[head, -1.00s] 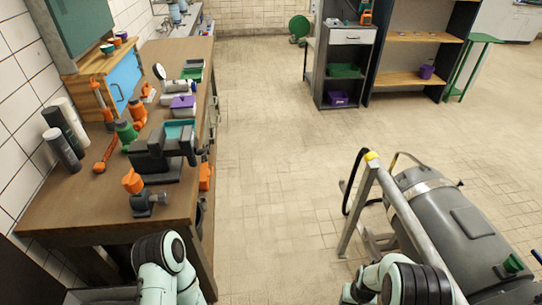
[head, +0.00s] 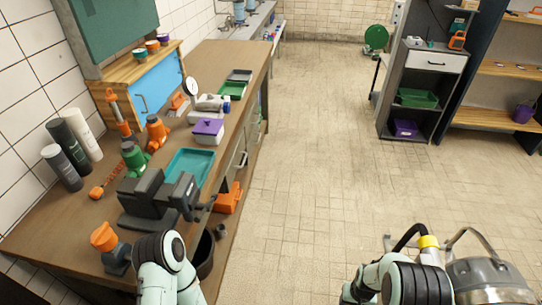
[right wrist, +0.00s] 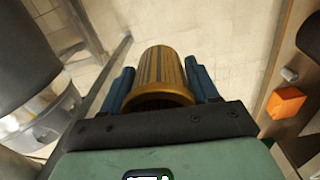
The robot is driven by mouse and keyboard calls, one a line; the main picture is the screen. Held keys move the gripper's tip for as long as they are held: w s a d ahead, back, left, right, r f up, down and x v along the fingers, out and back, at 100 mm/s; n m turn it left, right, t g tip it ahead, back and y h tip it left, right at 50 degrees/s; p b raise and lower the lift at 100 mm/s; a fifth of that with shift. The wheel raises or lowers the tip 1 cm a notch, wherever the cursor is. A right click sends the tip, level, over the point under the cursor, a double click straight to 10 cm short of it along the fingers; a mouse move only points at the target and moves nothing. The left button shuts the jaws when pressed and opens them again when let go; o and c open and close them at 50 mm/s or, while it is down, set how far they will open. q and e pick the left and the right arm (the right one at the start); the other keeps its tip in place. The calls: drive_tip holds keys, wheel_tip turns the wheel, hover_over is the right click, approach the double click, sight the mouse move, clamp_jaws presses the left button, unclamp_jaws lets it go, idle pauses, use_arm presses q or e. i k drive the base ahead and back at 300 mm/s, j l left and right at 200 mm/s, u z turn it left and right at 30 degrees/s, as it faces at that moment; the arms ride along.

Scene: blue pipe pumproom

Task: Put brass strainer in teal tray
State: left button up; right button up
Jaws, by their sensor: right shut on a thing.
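The brass strainer (right wrist: 160,72), a ribbed gold cylinder with a wider rim, is held between the blue fingers of my right gripper (right wrist: 162,84) in the right wrist view. The gripper is shut on it, above the floor. The strainer does not show in the head view. The teal tray (head: 208,153) lies on the wooden workbench, behind the dark grey vise, and looks empty. My right arm is at the lower right in the head view, well apart from the tray. My left arm is at the bench's near edge; its gripper is out of sight.
The vise (head: 150,197) and an orange-topped fitting (head: 113,250) stand in front of the tray. A purple-lidded box (head: 208,130) and green tray (head: 232,91) are beyond it. An orange bin (head: 229,198) is beside the bench. A grey tank (head: 490,282) is at lower right. The middle floor is clear.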

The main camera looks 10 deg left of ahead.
sight(189, 169)
drive_tip(key=i+u, duration=0.25)
drive_tip(key=u, duration=0.25)
drive_tip(key=i+l+u, duration=0.15)
drive_tip(key=u, duration=0.35)
drive_tip(key=i+l+u, duration=0.25)
drive_tip(key=u, duration=0.25)
drive_tip(key=i+l+u, duration=0.25)
drive_tip(key=u, duration=0.25)
drive_tip(key=i+l+u, duration=0.1)
drive_tip(key=l+u, duration=0.75)
drive_tip(key=l, duration=0.15)
drive_tip(key=k+l+u, duration=0.1)
drive_tip(key=l+u, duration=0.35)
drive_tip(key=l+z, duration=0.2)
drive_tip(key=i+j, duration=0.15)
drive_tip(key=j, duration=0.15)
drive_tip(key=i+j, duration=0.1)
drive_tip(key=j, duration=0.15)
